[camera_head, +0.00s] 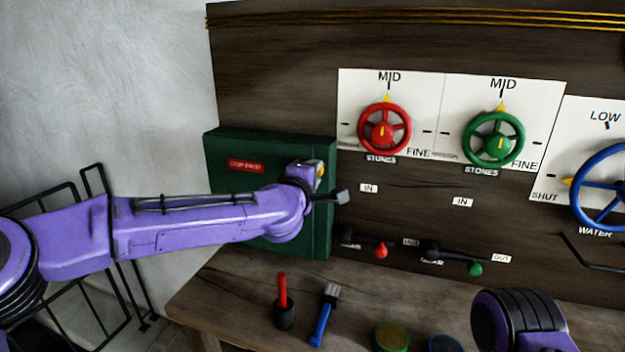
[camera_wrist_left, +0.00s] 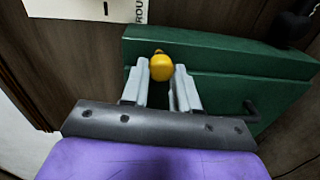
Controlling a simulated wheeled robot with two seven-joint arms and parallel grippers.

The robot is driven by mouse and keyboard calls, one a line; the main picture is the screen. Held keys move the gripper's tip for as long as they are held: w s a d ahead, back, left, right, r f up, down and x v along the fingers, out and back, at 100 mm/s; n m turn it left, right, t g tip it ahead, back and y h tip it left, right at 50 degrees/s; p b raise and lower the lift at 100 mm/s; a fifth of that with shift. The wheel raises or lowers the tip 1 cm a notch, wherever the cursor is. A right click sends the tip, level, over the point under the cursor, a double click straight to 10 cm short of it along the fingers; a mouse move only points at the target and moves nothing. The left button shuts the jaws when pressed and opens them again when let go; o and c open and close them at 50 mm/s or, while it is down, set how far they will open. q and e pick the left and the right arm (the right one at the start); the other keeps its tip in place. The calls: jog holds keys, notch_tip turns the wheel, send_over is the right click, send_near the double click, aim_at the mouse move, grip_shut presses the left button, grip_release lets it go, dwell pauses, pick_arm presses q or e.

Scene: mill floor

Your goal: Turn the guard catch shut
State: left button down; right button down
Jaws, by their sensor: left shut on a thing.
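The guard is a dark green box (camera_head: 325,225) on the wooden panel, with a red label on its front. Its catch has a yellow knob (camera_wrist_left: 160,66), which shows between my left fingertips in the left wrist view. In the head view a little of the yellow knob (camera_head: 320,170) shows at the box's right edge, mostly behind my wrist. My left gripper (camera_wrist_left: 162,78) is shut on the yellow knob. The rest of the catch is hidden, so its turn angle is unclear. My right arm shows at the bottom right of the head view; its gripper is not in view.
Red (camera_head: 384,130) and green (camera_head: 494,138) handwheels and a blue wheel (camera_head: 603,188) are on the panel. Levers with red (camera_head: 381,251) and green knobs sit below. A red-handled tool (camera_head: 283,300) and a blue-handled brush (camera_head: 323,318) are on the bench. A black rack stands left.

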pick_arm(q)
jog(key=shift+n+b, duration=0.5)
jog(key=shift+n, duration=0.5)
jog(key=shift+r, duration=0.1)
jog(key=c, duration=0.8)
grip_release()
jog(key=shift+c, duration=0.2)
jog(key=b+v, duration=0.3)
jog(key=v, duration=0.7)
jog(key=shift+s, duration=0.15)
